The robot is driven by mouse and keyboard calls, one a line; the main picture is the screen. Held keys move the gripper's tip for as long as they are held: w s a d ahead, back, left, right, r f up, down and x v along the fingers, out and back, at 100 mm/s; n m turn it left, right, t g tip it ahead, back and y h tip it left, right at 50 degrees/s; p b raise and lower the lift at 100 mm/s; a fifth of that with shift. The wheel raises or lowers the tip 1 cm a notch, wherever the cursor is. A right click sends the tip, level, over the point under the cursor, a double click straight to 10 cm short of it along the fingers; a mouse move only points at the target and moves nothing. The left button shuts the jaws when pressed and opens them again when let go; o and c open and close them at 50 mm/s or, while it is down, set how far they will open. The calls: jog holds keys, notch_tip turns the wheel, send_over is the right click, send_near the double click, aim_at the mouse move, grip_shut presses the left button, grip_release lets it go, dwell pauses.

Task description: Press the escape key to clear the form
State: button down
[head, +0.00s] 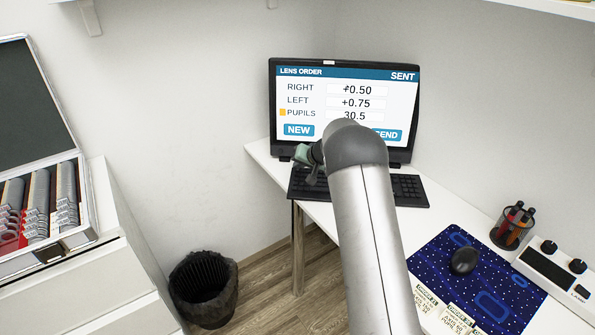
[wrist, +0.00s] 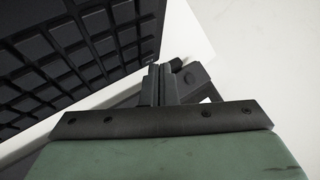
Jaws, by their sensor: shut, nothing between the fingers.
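The black keyboard (head: 409,190) lies on the white desk in front of the monitor, partly hidden by my arm in the head view. In the wrist view the keyboard (wrist: 75,50) fills the upper left, its keys dark with no readable labels. My gripper (head: 312,180) is over the keyboard's left end in the head view. In the wrist view the gripper's fingers (wrist: 161,72) are together and empty, beside the keyboard's edge. I cannot tell whether they touch anything. The escape key cannot be made out. The monitor (head: 343,90) shows a lens order form with filled fields and "SENT".
A blue mat (head: 429,262) with a black mouse (head: 464,261), a pen cup (head: 512,228) and a white lamp control box (head: 553,268) are at the right. A black bin (head: 203,290) stands on the floor. A lens case (head: 40,215) is on the left cabinet.

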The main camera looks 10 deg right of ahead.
jog(key=shift+f+b, duration=0.4)
jog(key=shift+b, duration=0.25)
dwell(0.3)
jog(key=shift+r, duration=0.9)
jog(key=shift+r+p, duration=0.15)
jog(key=shift+p, duration=0.2)
jog(key=shift+r+p, duration=1)
jog(key=shift+r, duration=1.35)
